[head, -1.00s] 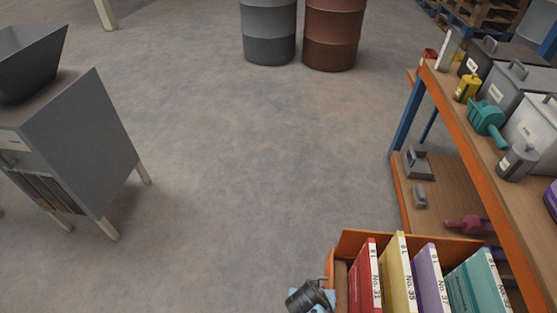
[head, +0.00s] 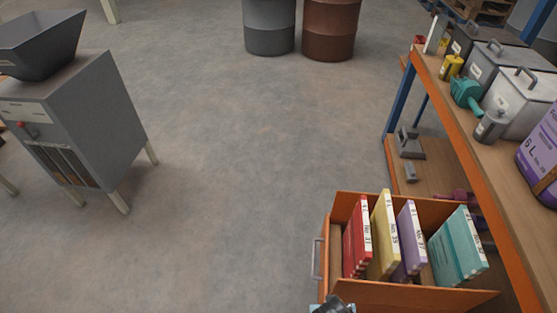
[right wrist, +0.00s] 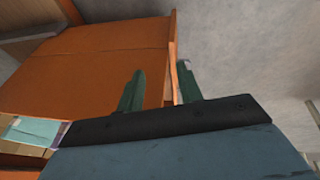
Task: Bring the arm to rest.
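My right arm shows at the bottom edge of the head view as a dark wrist part (head: 334,304), just below the near left corner of an orange box. Its fingers do not show there. In the right wrist view my right gripper (right wrist: 161,70) has two dark green fingers standing apart, with no object clearly held between them. An orange panel (right wrist: 85,65) lies beyond them, its edge passing behind the gap between the fingers. Whether the fingers touch it I cannot tell. My left gripper is not in view.
The orange box (head: 400,293) has a grey side handle (head: 316,258) and holds red, yellow, purple and teal packets. Shelving (head: 452,115) with bins and scoops stands at right. A grey hopper machine (head: 85,120) stands at left, drums (head: 331,30) at the back. The middle floor is clear.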

